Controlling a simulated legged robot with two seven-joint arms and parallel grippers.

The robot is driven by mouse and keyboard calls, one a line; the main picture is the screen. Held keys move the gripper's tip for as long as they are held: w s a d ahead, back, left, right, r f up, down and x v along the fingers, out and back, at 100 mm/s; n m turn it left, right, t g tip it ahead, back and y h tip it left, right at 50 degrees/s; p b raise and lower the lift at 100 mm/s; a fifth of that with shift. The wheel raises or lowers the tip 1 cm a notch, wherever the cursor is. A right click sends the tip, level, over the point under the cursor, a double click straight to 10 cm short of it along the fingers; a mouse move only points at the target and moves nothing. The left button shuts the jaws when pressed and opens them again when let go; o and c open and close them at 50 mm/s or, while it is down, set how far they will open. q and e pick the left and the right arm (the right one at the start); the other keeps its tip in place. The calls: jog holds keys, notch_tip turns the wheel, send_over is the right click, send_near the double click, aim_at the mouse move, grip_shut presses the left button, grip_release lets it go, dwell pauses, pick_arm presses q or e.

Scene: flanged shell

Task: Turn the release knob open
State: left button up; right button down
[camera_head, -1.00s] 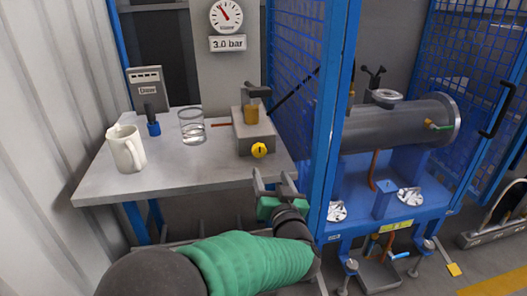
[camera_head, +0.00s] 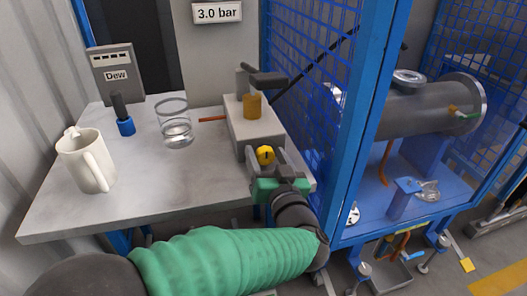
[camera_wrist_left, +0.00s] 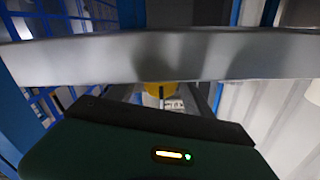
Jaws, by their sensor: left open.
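The yellow release knob (camera_head: 265,155) sits on the front of the grey block (camera_head: 252,125) near the right end of the table. My left gripper (camera_head: 267,160) is open at the table's front edge. In the head view its two fingertips lie one on each side of the knob; I cannot tell whether they touch it. The left wrist view shows a small yellow patch of the knob (camera_wrist_left: 155,89) below a broad grey bar that hides the rest. My right gripper is out of view.
On the table (camera_head: 130,205) stand a white jug (camera_head: 88,162), a water glass (camera_head: 175,125), a blue-based tool (camera_head: 125,122) and a "Dew" meter (camera_head: 112,73). A blue frame post (camera_head: 352,120) stands close on the gripper's right. A steel cylinder (camera_head: 430,108) lies beyond it.

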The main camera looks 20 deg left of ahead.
pick_arm(q)
jog(key=shift+d, duration=0.3)
jog(key=shift+c, duration=1)
jog(key=shift+a, duration=0.35)
jog(key=c, duration=0.7)
grip_shut()
jog(key=shift+d, duration=0.1)
jog(key=shift+n, duration=0.4)
jog(key=shift+n+p, duration=0.5)
jog(key=shift+n, duration=0.5)
jog(key=shift+s+f+n, duration=0.1)
jog(key=shift+f+n, duration=0.1)
jog(key=shift+n, duration=1.7)
